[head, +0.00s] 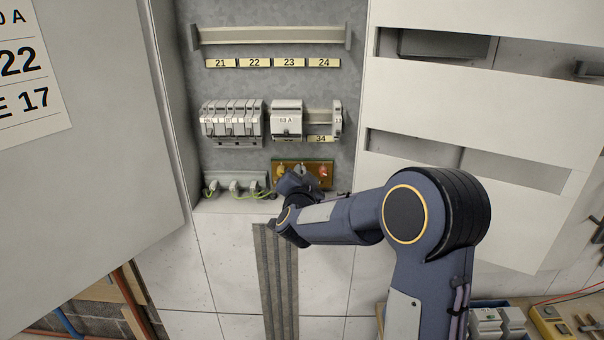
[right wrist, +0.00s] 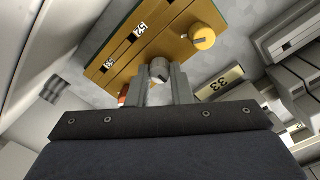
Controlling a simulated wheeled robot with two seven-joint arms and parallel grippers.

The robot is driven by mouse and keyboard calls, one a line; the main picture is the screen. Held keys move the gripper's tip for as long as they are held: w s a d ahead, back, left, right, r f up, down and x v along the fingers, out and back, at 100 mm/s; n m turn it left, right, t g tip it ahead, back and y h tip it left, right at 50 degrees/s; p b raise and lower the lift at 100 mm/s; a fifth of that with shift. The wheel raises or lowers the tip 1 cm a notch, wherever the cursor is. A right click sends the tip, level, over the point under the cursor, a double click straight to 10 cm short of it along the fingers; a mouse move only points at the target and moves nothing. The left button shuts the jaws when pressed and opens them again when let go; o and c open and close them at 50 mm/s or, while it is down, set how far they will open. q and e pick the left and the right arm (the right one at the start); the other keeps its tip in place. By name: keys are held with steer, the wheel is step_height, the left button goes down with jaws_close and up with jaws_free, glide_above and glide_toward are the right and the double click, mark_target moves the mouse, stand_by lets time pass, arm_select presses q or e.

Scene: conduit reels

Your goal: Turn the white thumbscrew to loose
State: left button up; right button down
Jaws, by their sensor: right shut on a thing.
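The white thumbscrew (right wrist: 160,68) is the middle knob on a brass-coloured panel (right wrist: 113,68), and a dark mark shows on its face. My right gripper (right wrist: 165,82) is shut on it, with one finger on each side. In the head view my right gripper (head: 297,184) reaches the panel (head: 312,163) from below and mostly hides the white thumbscrew. A yellow knob (right wrist: 203,38) sits on one side of it and a red knob (head: 323,171) on the other. My left gripper is not in view.
Breakers (head: 232,121) sit on a rail above the panel. Terminals with green wires (head: 234,188) stand to its left. An open cabinet door (head: 95,150) is at the left, and a white panel with slots (head: 480,120) is at the right.

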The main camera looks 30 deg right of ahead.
steer(key=shift+f, duration=0.15)
stand_by(0.3)
steer(key=c, duration=1.3)
jaws_free()
steer(key=v, duration=0.8)
steer(key=shift+w, duration=0.1)
